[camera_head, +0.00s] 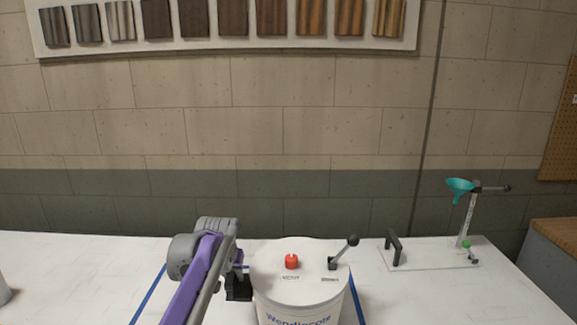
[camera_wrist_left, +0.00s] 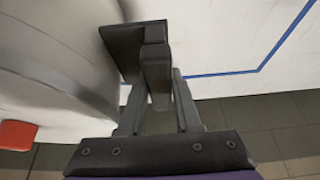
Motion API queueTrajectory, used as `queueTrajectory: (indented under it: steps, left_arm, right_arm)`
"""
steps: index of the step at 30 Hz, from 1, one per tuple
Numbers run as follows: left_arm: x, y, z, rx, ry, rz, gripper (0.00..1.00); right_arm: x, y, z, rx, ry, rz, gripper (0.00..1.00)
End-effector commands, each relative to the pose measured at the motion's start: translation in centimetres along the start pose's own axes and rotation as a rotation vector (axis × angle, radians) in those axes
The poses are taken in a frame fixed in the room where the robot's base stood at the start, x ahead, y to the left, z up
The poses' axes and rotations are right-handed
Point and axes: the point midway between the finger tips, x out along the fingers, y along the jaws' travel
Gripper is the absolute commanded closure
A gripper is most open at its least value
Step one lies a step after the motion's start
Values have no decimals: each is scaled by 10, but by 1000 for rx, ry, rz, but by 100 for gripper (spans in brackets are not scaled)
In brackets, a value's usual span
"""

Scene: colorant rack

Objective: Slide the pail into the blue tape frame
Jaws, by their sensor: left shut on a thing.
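The white pail (camera_head: 300,282) stands upright on the white bench, with a red cap on its lid. It fills the left side of the left wrist view (camera_wrist_left: 55,55). Blue tape lines of the frame show left (camera_head: 150,290) and right (camera_head: 356,298) of the pail; a tape corner shows in the left wrist view (camera_wrist_left: 258,71). The pail hides the rest, so I cannot tell whether it is fully inside. My right gripper is out of view.
A lever with a dark knob (camera_head: 344,251) rises from the right of the lid. A white board with a black handle (camera_head: 394,248) and a stand with a teal funnel (camera_head: 460,187) are at the right. Bench space left of the pail is mostly clear.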

Motion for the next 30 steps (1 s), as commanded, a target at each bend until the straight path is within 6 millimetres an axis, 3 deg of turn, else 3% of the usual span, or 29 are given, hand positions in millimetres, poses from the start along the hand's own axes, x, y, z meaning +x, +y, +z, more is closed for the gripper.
queueTrajectory:
  steps: [30]
  left_arm:
    - [21,-1,-49,-2,2,0,100]
  right_arm:
    - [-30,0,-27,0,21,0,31]
